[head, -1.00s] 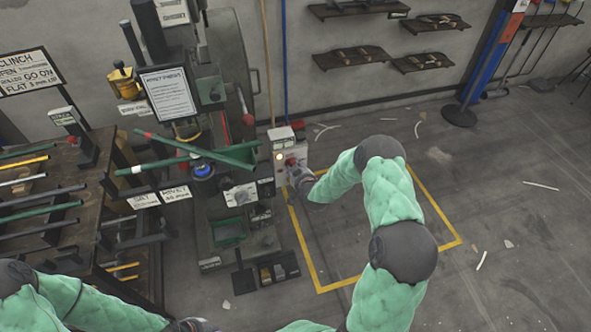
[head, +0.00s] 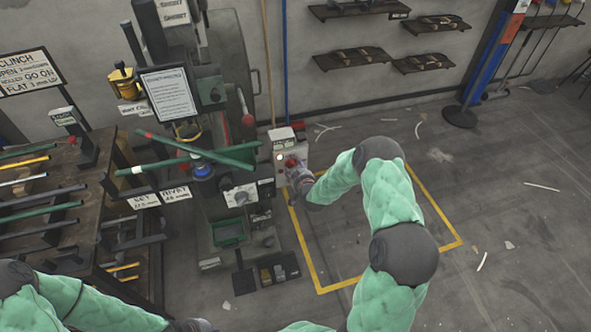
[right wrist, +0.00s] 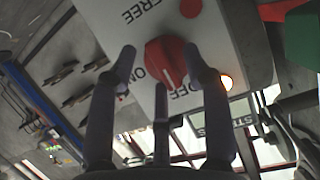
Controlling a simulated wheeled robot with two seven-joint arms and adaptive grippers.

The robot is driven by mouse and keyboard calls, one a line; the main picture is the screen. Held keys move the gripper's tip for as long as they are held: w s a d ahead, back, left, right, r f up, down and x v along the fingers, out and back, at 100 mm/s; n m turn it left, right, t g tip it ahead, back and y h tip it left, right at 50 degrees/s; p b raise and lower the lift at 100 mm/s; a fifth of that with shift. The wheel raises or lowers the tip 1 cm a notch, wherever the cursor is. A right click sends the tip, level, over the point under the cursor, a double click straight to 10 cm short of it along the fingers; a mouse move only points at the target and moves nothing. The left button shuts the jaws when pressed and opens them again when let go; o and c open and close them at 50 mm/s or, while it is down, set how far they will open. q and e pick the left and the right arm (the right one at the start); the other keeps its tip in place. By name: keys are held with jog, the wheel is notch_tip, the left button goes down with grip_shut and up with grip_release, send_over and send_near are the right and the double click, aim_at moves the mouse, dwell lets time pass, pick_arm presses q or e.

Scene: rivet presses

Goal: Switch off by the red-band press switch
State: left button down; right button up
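The press switch is a red rotary knob (right wrist: 167,62) on a pale panel (right wrist: 225,40) marked FREE, ON and OFF. A small lamp (right wrist: 227,82) beside it glows. In the head view the switch box (head: 283,143) stands right of the press, with the red knob (head: 290,162) on its front. My right gripper (head: 296,172) is at the box. In the right wrist view its fingers (right wrist: 158,58) are spread, with the knob between their tips; contact is unclear. Of my left gripper (head: 190,325), only a part shows at the bottom edge.
The press (head: 215,165) carries green tubes across its front. A rack of rods (head: 60,200) stands left. A yellow floor outline (head: 312,262) lies under my right arm. Wall shelves (head: 352,57) hang behind. The floor at right is mostly clear, with scattered scraps.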

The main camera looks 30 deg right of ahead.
jog(key=v, duration=1.2)
jog(key=shift+f, duration=0.1)
dwell(0.4)
jog(key=s+a+f+g+y, duration=0.3)
jog(key=a+f, duration=0.5)
jog(key=a, duration=0.1)
jog(key=s+a+f+g+y, duration=0.2)
jog(key=s+a+f+g, duration=0.2)
jog(key=s+a, duration=0.4)
jog(key=s+a+f+g+y, duration=0.2)
jog(key=s+a+f+g, duration=0.3)
jog(key=s+a, duration=0.4)
jog(key=s, duration=0.3)
jog(key=shift+s+g+p, duration=0.2)
jog(key=shift+g+p, duration=0.1)
jog(key=shift+p, duration=0.1)
